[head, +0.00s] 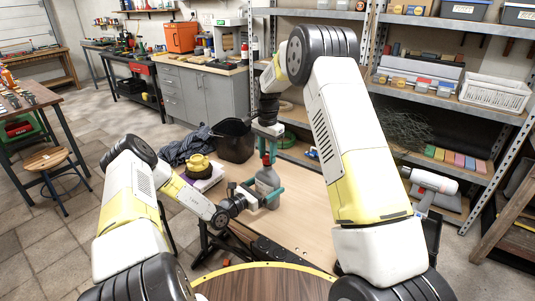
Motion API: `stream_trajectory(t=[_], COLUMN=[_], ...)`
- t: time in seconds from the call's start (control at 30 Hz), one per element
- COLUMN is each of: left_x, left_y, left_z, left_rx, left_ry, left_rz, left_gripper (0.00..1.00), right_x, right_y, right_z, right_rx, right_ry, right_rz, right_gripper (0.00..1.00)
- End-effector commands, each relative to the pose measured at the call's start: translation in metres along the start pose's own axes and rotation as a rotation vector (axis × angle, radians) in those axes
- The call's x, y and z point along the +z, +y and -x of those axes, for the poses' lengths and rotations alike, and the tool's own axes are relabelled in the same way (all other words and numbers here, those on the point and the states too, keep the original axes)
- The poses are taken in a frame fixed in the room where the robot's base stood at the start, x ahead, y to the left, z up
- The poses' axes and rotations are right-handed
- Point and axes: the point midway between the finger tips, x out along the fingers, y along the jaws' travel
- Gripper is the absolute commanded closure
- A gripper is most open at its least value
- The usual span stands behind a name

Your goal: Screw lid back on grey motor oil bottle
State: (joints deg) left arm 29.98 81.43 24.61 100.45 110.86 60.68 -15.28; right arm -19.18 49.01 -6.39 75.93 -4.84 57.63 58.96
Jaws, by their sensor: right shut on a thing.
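The grey motor oil bottle (267,184) stands upright on the wooden bench top (308,217), near the middle of the head view. Its red lid (266,160) is at the top of the bottle, partly hidden by my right gripper. My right gripper (267,150) comes down from above and is shut on the lid. I cannot tell whether the lid is seated on the neck. My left gripper (262,197) reaches in from the left, its teal fingers on either side of the bottle's body. Whether those fingers press on the bottle is too small to tell.
A yellow object (199,167) sits left of the bottle, beside a black bin (236,141). Metal shelving (420,97) stands behind on the right, with a white basket (494,92). The bench top right of the bottle is clear.

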Motion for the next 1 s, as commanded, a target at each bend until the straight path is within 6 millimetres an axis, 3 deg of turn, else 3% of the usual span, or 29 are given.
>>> stream_trajectory(t=[0.9, 0.93, 1.0], left_x=[0.000, 0.000, 0.000], left_y=[0.001, 0.001, 0.001], left_z=[0.000, 0.000, 0.000], left_rx=[0.002, 0.002, 0.002], left_ry=[0.000, 0.000, 0.000], left_rz=[-0.001, -0.001, -0.001], left_gripper=[0.79, 1.00, 1.00], right_x=[0.000, 0.000, 0.000], right_y=[0.000, 0.000, 0.000], right_z=[-0.012, -0.012, -0.011], right_rx=[0.002, 0.001, 0.001], right_ry=[-0.001, -0.001, -0.001], right_rz=[0.001, 0.001, -0.014], right_gripper=[1.00, 1.00, 1.00])
